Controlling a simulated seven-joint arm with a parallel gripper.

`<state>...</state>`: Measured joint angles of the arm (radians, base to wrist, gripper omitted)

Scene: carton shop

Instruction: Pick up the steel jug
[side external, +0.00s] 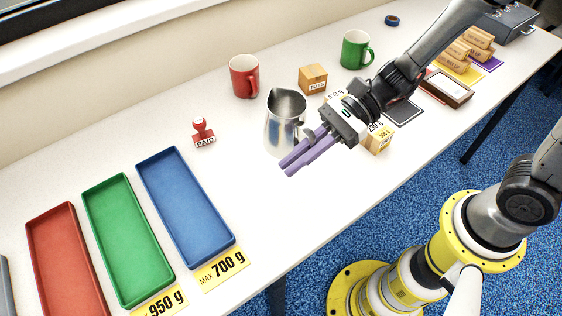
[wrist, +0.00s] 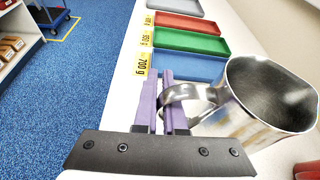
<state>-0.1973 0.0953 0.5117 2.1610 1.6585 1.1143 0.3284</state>
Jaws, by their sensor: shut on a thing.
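The steel jug (side external: 284,128) stands upright on the white table in the side view, with its open top facing up. In the wrist view the jug (wrist: 262,105) fills the right side, its handle towards my gripper. My gripper (side external: 288,168) has purple fingers and reaches in from the right, at the jug's near side. In the wrist view my gripper (wrist: 166,78) is shut on the jug's handle, with a finger on each side of it. The jug's base is partly hidden behind the fingers in the side view.
A red mug (side external: 244,76), a small carton (side external: 312,78) and a green mug (side external: 355,50) stand behind the jug. A red stamp (side external: 203,133) is to its left. Blue (side external: 186,205), green (side external: 128,240) and red (side external: 67,262) trays lie further left. Another carton (side external: 379,141) is close under my wrist.

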